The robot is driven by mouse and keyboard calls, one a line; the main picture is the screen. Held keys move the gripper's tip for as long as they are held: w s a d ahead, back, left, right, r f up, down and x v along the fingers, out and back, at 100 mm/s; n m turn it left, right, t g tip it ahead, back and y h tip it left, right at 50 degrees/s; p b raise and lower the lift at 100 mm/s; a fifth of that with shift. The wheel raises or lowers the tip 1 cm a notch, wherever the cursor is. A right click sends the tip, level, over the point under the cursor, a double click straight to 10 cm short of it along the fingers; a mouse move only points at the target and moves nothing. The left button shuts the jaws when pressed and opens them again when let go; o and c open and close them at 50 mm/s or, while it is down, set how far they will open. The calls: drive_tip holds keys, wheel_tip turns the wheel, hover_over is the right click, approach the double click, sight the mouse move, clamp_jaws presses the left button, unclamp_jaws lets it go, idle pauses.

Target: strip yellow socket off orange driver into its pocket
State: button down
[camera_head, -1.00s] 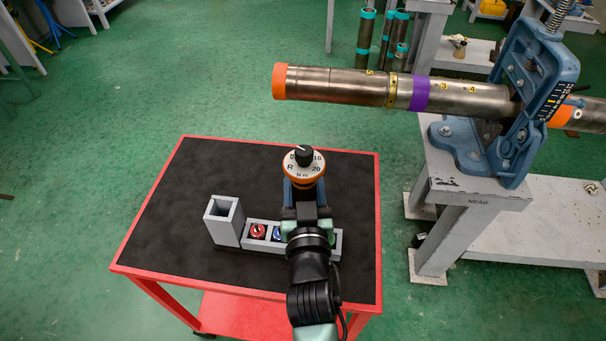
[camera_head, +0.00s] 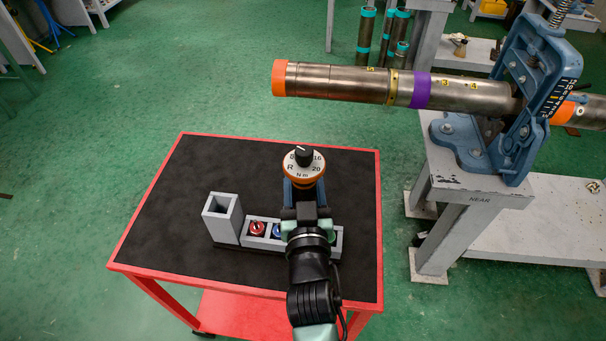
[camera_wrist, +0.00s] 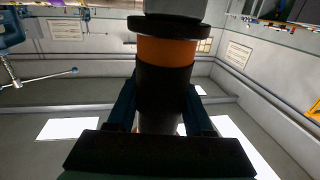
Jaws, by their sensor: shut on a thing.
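The orange driver (camera_head: 303,168) stands upright in my gripper (camera_head: 303,191), over the cart. Its dial, marked with numbers and N m, faces up under a black knob. In the wrist view, the blue fingers of my gripper (camera_wrist: 162,108) are shut on the black grip of the driver (camera_wrist: 166,52), below its orange band. The grey socket rack (camera_head: 254,241) lies on the cart, with its right part behind my arm. A red socket (camera_head: 257,229) and a blue socket (camera_head: 277,231) sit in its pockets. I cannot make out the yellow socket or its pocket.
A grey square holder (camera_head: 222,218), open at the top, stands left of the rack. The red-rimmed cart (camera_head: 163,205) has bare black mat behind and left. A pipe (camera_head: 335,84) in a blue vise (camera_head: 490,140) juts out above and behind the cart.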

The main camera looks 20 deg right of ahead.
drive_tip(key=shift+f+b, duration=0.7)
idle(0.9)
